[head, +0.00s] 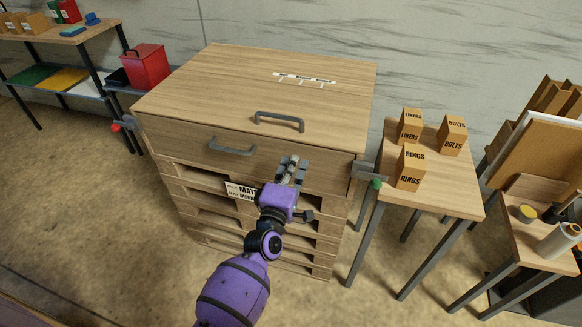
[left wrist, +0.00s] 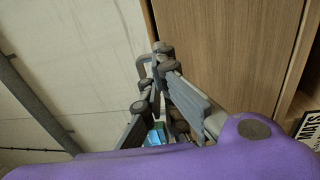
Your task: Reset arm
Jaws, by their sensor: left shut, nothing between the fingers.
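My left gripper (head: 291,170) is shut and empty in the head view. It is in front of the wooden cabinet (head: 200,100), near the cabinet's front face and below the dark handle on top (head: 279,121). In the left wrist view my left gripper (left wrist: 155,60) shows its linked fingers close together beside a wooden panel (left wrist: 225,50). My purple left arm reaches up from the bottom of the head view. I cannot tell whether the gripper touches the cabinet. My right gripper is not in view.
A front handle (head: 232,147) sits left of the gripper, above open slots. A side table (head: 435,185) on the right carries boxes labelled liners, bolts and rings. A shelf with a red bin (head: 145,68) stands at left. Bare floor lies at lower left.

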